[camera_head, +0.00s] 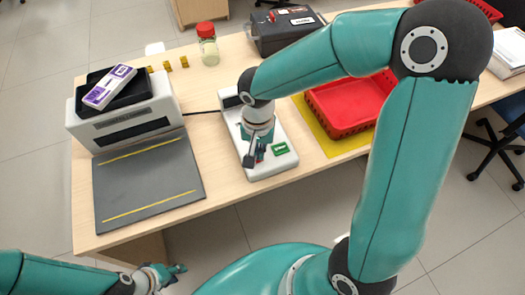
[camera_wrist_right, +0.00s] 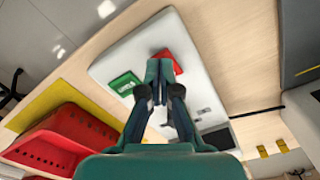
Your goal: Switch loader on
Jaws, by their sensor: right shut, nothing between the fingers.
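A white control panel (camera_head: 268,168) lies on the wooden counter. Its green button (camera_head: 281,149) shows to the right of my right gripper in the head view, and it also shows in the right wrist view (camera_wrist_right: 125,83). A red button (camera_wrist_right: 163,54) shows in the right wrist view, partly behind the fingertips. My right gripper (camera_head: 252,158) is over the panel, and its fingers are together with nothing between them (camera_wrist_right: 160,70). I cannot tell whether the fingertips touch the panel. My left gripper (camera_head: 172,272) is low, off the counter's front edge; its fingers are too small to judge.
Left of the panel is a white machine (camera_head: 160,92) with a dark mat (camera_head: 145,180) and a black cable. A red basket (camera_head: 352,115) stands on a yellow mat (camera_head: 318,130) at right. A jar (camera_head: 207,50), yellow blocks (camera_head: 160,66) and a grey box (camera_head: 283,35) stand behind.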

